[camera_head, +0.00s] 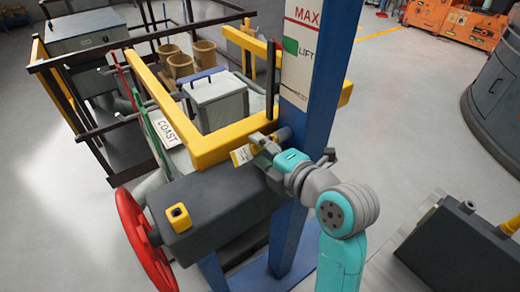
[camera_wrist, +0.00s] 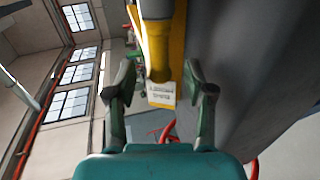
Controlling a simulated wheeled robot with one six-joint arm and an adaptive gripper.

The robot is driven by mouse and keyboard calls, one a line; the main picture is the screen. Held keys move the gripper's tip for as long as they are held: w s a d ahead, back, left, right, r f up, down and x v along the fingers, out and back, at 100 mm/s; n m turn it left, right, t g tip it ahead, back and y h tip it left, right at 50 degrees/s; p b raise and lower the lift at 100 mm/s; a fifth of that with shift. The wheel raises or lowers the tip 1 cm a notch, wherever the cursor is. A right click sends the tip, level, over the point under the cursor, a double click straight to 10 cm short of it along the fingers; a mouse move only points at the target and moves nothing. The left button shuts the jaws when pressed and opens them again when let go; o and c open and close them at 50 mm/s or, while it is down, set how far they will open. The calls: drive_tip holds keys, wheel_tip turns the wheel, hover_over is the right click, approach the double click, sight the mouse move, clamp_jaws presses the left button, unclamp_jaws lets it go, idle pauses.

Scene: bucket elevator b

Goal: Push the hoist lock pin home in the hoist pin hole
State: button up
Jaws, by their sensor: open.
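My gripper (camera_head: 260,143) is open at the blue column, beside the yellow frame. In the wrist view its two fingers (camera_wrist: 160,82) stand apart. A yellow rod-like part (camera_wrist: 157,55) with a pale collar shows beyond and between the fingertips; it may be the hoist lock pin. A tag with small print (camera_wrist: 162,94) lies near its end, and shows in the head view as a yellow-edged tag (camera_head: 243,155) by my gripper. I cannot tell whether the fingers touch the rod. The pin hole cannot be made out.
The blue column (camera_head: 318,75) with a MAX/LIFT scale stands beside my arm. A yellow frame (camera_head: 225,143), a dark housing (camera_head: 215,205) with a yellow block (camera_head: 178,215) and a red handwheel (camera_head: 140,240) are close by.

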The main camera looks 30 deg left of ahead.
drive_tip(key=v, duration=1.1)
drive_tip(key=shift+s+d, duration=0.1)
drive_tip(key=shift+s, duration=0.1)
